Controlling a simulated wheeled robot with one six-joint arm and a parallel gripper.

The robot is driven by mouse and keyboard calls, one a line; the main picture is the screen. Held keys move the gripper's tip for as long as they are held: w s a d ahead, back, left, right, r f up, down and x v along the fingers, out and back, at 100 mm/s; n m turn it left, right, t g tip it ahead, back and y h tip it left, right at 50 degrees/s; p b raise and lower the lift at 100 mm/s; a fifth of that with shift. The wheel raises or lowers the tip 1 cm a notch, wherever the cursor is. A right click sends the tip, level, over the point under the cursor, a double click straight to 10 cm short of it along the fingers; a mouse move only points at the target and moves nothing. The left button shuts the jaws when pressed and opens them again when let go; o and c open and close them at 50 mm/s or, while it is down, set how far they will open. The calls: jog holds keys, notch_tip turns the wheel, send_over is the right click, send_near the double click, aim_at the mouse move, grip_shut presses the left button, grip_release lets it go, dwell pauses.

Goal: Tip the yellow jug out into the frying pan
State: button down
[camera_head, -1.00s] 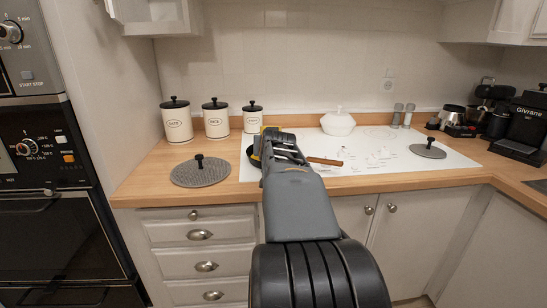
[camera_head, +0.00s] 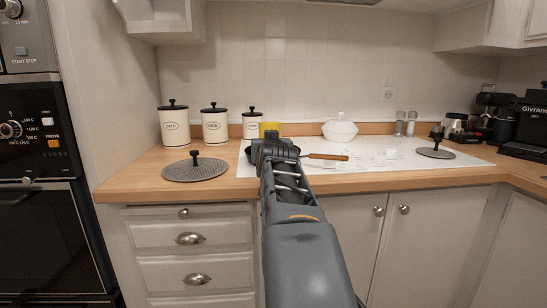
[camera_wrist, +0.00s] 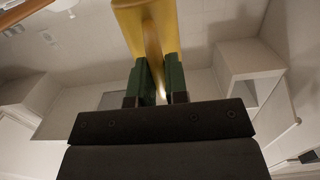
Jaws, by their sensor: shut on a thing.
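The yellow jug (camera_head: 268,128) shows only in part above and behind my gripper (camera_head: 272,146) in the head view. In the wrist view, the green fingers of my gripper (camera_wrist: 157,82) are shut on the lower part of the jug (camera_wrist: 148,25), which runs out of the top of the picture. The black frying pan (camera_head: 249,152) lies on the white hob, mostly hidden by my gripper. Its brown wooden handle (camera_head: 328,157) points right. My gripper and the jug overlap the pan in the head view; their height above it is unclear. The jug's contents are not visible.
Three lidded cream canisters (camera_head: 215,126) stand at the back left. A round grey lid (camera_head: 195,171) lies left of the hob (camera_head: 400,160), another (camera_head: 436,151) on its right. A white lidded pot (camera_head: 340,130) and two shakers (camera_head: 405,124) stand at the back.

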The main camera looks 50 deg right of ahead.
aim_at(267, 124)
jog(key=f+b, duration=0.1)
jog(key=b, duration=0.1)
jog(key=shift+s+a+f+b, duration=0.1)
jog(key=shift+b, duration=0.25)
jog(key=shift+s+a+t+h+b, duration=0.1)
jog(key=shift+t+h+b, duration=0.25)
jog(key=shift+b, duration=0.5)
notch_tip(267, 124, up, 6)
jog(key=p, duration=0.5)
